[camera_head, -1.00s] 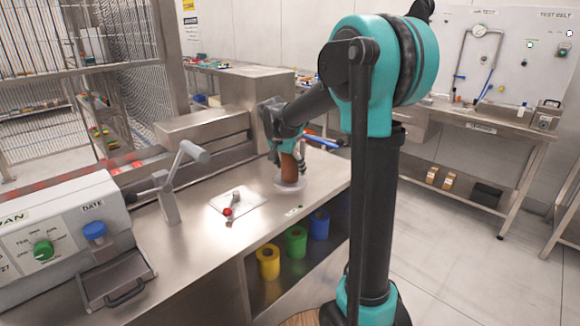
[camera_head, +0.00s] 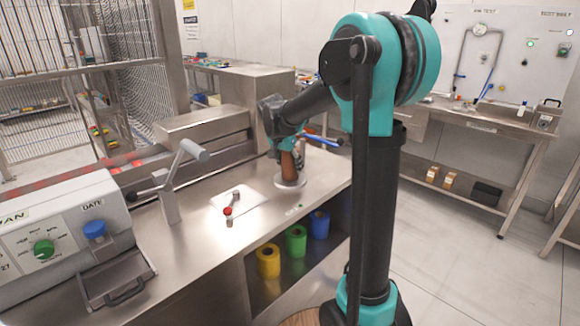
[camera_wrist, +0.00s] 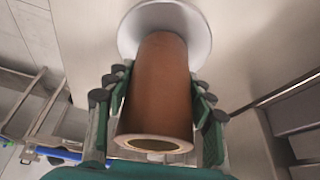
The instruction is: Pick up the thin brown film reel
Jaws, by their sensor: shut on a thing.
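The brown film reel (camera_wrist: 158,85) is a narrow tube with a pale hollow end. In the wrist view it lies between the two fingers of my gripper (camera_wrist: 157,110), which is shut on it. In the head view the reel (camera_head: 287,166) shows partly behind my gripper (camera_head: 286,150). Its far end is over a round pale disc (camera_wrist: 195,22), which also shows on the counter in the head view (camera_head: 291,181). I cannot tell whether the reel touches the disc.
Yellow (camera_head: 268,263), green (camera_head: 296,242) and blue (camera_head: 320,226) rolls stand on the shelf under the counter. A white plate with a red-ended tool (camera_head: 228,211) lies left of the reel. A machine with a crank (camera_head: 180,165) is further left.

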